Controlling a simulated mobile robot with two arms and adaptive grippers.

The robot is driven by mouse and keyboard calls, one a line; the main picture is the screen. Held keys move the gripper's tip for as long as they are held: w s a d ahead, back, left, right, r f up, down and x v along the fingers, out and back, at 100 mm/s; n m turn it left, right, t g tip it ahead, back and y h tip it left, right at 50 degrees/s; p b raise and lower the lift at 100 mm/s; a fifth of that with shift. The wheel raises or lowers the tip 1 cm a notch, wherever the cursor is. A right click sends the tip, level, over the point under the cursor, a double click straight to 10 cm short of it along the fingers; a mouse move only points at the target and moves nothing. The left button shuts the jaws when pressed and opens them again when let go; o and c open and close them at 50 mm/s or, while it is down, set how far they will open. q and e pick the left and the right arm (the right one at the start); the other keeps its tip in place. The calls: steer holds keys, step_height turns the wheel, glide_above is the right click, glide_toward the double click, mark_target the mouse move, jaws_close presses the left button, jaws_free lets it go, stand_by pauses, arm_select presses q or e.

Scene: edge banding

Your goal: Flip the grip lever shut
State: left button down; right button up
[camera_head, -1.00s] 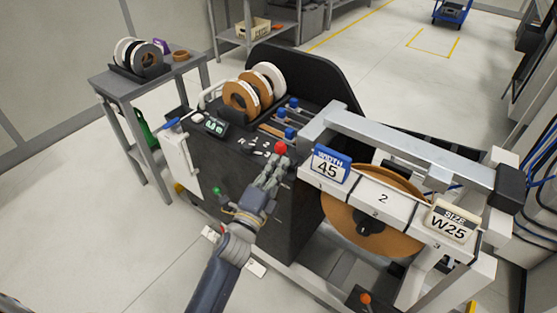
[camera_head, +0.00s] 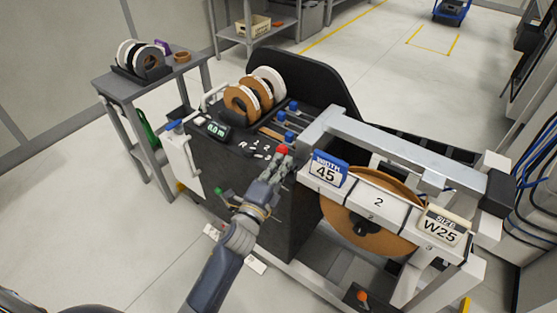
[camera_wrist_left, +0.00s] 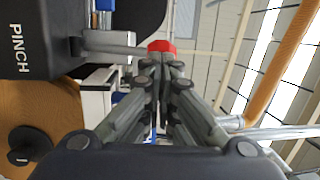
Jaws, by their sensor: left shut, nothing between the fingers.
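A lever with a red knob (camera_head: 281,149) stands at the near left end of the machine's grey beam. In the left wrist view the red knob (camera_wrist_left: 161,46) is right at the fingertips, and a grey rod (camera_wrist_left: 110,48) runs from it to a dark block marked PINCH (camera_wrist_left: 22,45). My left gripper (camera_head: 279,163) is shut, with nothing between its fingers. Its tips (camera_wrist_left: 157,64) are at the knob's near side and partly cover it; I cannot tell whether they touch. My right gripper is not in view.
Signs 45 (camera_head: 327,168) and W25 (camera_head: 443,226) stand on the white rail beside a large brown reel (camera_head: 350,234). Another lever with an orange knob (camera_head: 362,296) is low in front. Tape rolls (camera_head: 240,101) sit behind the gripper.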

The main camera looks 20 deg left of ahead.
mark_target(287, 152)
arm_select(q)
steer(key=w+r+g+p, duration=0.1)
steer(key=p, duration=0.1)
steer(key=w+r+p, duration=0.1)
steer(key=p, duration=0.2)
steer(key=shift+d+r+g, duration=0.25)
steer(key=shift+d+g, duration=0.05)
steer(key=shift+g, duration=0.1)
steer(key=shift+w+d+p, duration=0.15)
steer(key=shift+w+p, duration=0.15)
steer(key=shift+p, duration=0.1)
steer(key=w+d+b, duration=0.3)
steer(key=w, duration=0.7)
steer(key=shift+d+r, duration=0.15)
steer(key=shift+d, duration=0.2)
arm_select(e)
steer(key=shift+w+r, duration=0.2)
steer(key=shift+r, duration=0.85)
steer(key=shift+w+r, duration=0.2)
steer(key=shift+r, duration=0.85)
arm_select(q)
steer(key=shift+w, duration=0.1)
